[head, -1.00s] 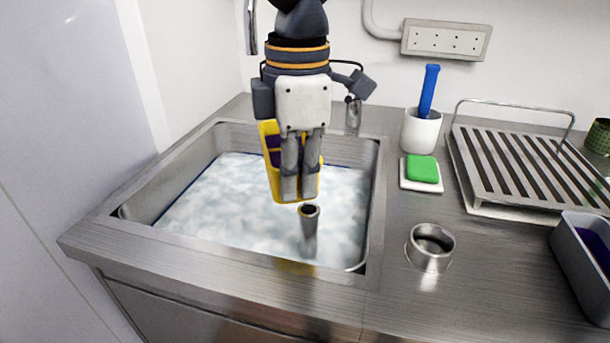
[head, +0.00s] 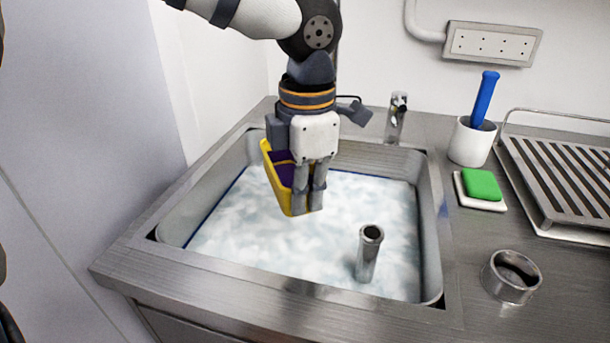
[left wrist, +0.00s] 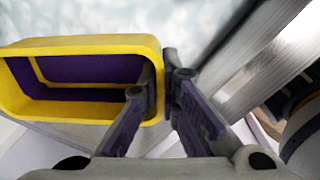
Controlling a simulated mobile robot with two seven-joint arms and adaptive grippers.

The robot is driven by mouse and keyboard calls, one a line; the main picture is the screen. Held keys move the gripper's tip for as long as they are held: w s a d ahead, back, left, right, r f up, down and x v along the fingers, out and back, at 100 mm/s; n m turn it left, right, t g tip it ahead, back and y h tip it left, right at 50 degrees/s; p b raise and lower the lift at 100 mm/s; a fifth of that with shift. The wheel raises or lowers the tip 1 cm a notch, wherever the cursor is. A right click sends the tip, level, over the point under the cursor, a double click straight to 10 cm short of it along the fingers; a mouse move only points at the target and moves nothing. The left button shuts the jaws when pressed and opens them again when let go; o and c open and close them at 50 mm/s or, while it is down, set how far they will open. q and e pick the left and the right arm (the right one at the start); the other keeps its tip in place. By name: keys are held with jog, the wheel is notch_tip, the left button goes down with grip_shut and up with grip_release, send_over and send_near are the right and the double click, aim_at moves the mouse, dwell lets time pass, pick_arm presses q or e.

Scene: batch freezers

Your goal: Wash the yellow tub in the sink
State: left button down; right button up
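The yellow tub (head: 273,183) has a dark purple layer on its inside. It hangs tilted over the sink (head: 435,200), which holds pale, foamy water (head: 250,225). My left gripper (head: 308,208) is shut on one wall of the tub. In the left wrist view the fingers (left wrist: 164,92) pinch the wall of the yellow tub (left wrist: 80,45), and its purple inside shows. Whether the tub's lower end touches the water is hard to tell. My right gripper is not in view.
A metal standpipe (head: 368,255) rises from the water, right of the tub. A tap (head: 396,118) stands behind the sink. To the right are a white cup (head: 470,145) with a blue-handled tool, a green sponge (head: 482,184), a metal ring (head: 511,276) and a slatted rack (head: 560,175).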

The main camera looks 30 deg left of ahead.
pick_arm(q)
notch_tip(320, 180, down, 16)
jog(key=shift+f+b, duration=0.1)
jog(key=shift+b, duration=0.6)
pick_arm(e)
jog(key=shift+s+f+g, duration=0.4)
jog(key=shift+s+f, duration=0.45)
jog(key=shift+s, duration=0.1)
pick_arm(q)
jog(key=shift+a, duration=0.1)
